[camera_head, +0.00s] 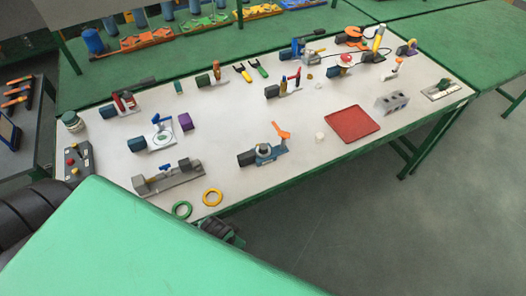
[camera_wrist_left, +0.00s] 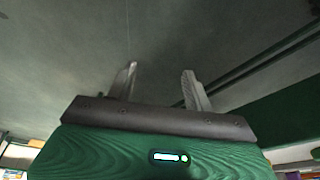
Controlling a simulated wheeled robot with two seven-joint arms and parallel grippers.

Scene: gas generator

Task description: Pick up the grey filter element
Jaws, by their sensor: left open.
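I cannot tell for sure which thing is the grey filter element. A small pale cylinder-like piece (camera_head: 319,137) stands on the white tabletop (camera_head: 225,125), left of the red tray. A grey block with holes (camera_head: 392,102) stands right of the tray. In the left wrist view, my left gripper (camera_wrist_left: 160,68) is open, with its two fingers apart and nothing between them. It points at bare grey floor. In the head view its fingers are not clearly seen. My right gripper is in neither view.
A red tray (camera_head: 352,124) lies near the table's front edge. A blue-grey fixture with an orange lever (camera_head: 265,153) stands left of it. Other fixtures stand farther back.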

